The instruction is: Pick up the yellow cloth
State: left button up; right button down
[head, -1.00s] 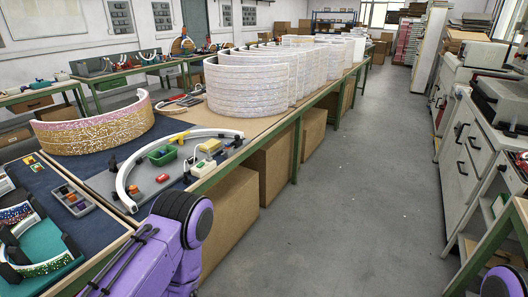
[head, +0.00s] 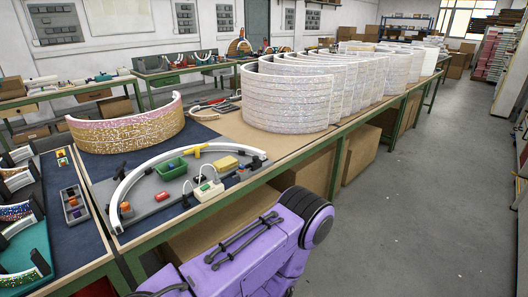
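A small yellow block-like or folded item (head: 225,162), which may be the yellow cloth, lies on the grey mat (head: 150,197) on the near workbench. It is too small to tell whether it is cloth. It lies behind a white box with cords (head: 208,188) and to the right of a green bin (head: 171,167). A yellow tool-like piece (head: 197,150) lies behind the bin. A purple arm of mine crosses the bottom in front of the bench. Neither gripper shows.
A white curved strip (head: 135,178) arches around the mat. A pink and gold glitter arc (head: 125,128) stands behind it. Several white glitter arcs (head: 287,97) stand in a row along the bench (head: 238,130). The floor (head: 400,210) at the right is clear.

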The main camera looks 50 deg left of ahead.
aim_at(222, 165)
jog(key=u, duration=0.15)
jog(key=i, duration=1.1)
jog(key=u, duration=1.15)
jog(key=i, duration=0.75)
jog(key=u, duration=0.95)
